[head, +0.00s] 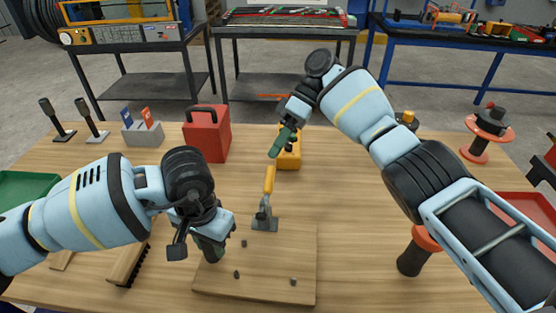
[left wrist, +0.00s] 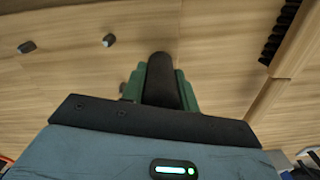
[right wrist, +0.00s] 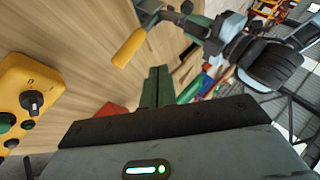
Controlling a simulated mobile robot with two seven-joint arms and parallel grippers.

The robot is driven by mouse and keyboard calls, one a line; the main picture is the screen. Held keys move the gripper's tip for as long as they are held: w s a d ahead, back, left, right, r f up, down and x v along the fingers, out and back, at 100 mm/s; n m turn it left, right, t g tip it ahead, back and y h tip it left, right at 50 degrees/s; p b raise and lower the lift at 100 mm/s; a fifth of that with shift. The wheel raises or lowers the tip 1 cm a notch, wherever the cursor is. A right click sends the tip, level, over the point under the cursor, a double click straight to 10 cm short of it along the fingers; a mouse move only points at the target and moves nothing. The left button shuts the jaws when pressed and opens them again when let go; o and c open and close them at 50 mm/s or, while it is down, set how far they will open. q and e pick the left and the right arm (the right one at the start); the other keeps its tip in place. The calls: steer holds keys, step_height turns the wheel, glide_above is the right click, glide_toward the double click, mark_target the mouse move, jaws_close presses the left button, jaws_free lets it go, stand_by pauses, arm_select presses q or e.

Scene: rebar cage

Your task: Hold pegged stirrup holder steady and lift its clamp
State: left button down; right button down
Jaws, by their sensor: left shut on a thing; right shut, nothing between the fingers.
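The pegged stirrup holder (head: 270,262) is a wooden board with short dark pegs, lying on the table at the front middle. Its metal clamp (head: 264,217) stands at the far edge, with an orange-yellow handle (head: 269,180) pointing up. The handle also shows in the right wrist view (right wrist: 129,47).
A yellow control box (head: 289,158) with knobs stands behind the clamp, near my right gripper. A red box (head: 206,133) stands behind to the left. A brush (head: 129,264) lies left of the board. An orange-topped black tool (head: 413,258) stands to the right.

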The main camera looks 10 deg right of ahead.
arm_select(q)
steer(key=shift+a+f, duration=0.1)
arm_select(e)
steer(key=shift+r, duration=2.15)
arm_select(q)
steer(key=c, duration=1)
jaws_free()
step_height(320, 180, up, 12)
steer(key=shift+r, duration=0.1)
arm_select(e)
steer(key=shift+s+f, duration=0.1)
